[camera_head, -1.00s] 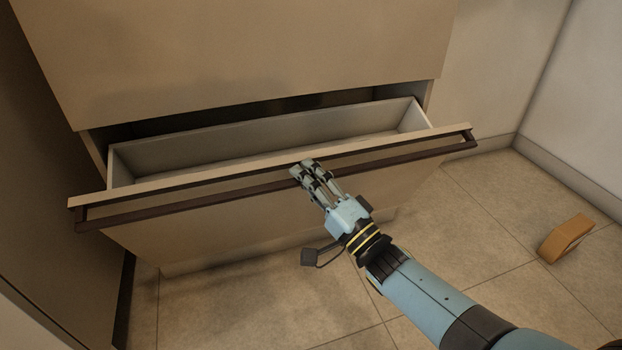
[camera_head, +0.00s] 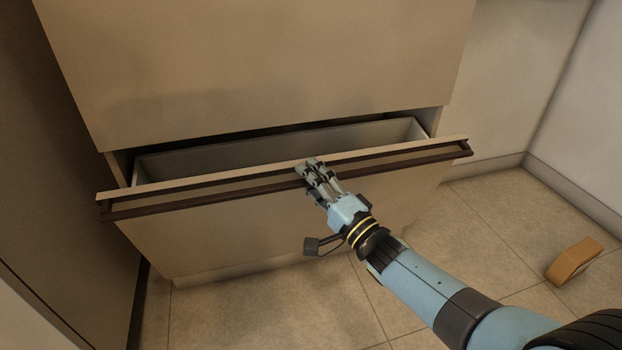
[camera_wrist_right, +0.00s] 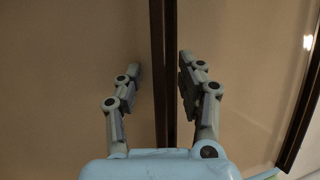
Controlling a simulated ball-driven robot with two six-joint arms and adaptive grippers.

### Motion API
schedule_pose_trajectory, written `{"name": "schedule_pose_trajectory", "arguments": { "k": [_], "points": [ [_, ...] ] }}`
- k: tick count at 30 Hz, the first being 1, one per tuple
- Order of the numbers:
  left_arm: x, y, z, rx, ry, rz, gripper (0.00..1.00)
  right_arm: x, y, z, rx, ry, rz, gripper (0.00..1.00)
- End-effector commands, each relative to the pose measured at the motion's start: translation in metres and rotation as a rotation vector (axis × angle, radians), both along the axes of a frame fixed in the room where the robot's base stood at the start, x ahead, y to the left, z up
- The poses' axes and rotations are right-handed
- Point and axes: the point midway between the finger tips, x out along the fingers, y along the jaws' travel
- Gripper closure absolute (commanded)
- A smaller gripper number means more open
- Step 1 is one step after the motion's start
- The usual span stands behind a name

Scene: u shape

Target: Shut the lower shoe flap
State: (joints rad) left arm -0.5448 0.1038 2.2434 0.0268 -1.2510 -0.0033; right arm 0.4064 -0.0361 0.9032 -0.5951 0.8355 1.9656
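The lower shoe flap (camera_head: 230,232) is the beige front at the bottom of the cabinet. It stands partly open, with its pale inner compartment (camera_head: 270,155) showing behind the top edge. A dark bar handle (camera_head: 215,198) runs along its upper front. My right gripper (camera_head: 311,168) is at the middle of this handle, fingertips at the flap's top edge. In the right wrist view the handle (camera_wrist_right: 163,60) passes between the two fingers, which are apart; I cannot tell if they touch it. My left gripper is not in view.
The upper cabinet front (camera_head: 260,70) is closed above the flap. An orange-brown block (camera_head: 573,262) lies on the tiled floor at the right, near the wall. A dark side panel (camera_head: 70,130) stands close at the left. The floor before the flap looks clear.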

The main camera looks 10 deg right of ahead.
Motion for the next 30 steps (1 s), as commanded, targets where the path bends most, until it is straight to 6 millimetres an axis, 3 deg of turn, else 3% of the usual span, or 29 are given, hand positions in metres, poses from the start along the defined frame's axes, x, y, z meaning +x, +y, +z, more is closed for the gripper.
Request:
{"name": "schedule_pose_trajectory", "arguments": {
  "k": [8,21,30],
  "points": [
    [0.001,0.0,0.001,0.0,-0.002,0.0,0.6,-0.008,-0.004,-0.003,-0.001,0.002,0.0,0.62],
    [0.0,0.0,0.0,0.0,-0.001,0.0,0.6,-0.086,-0.04,-0.022,-0.001,0.002,0.001,0.62],
    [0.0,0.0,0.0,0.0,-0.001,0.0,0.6,-0.106,-0.05,-0.026,0.0,-0.001,0.0,0.62]
  ]
}}
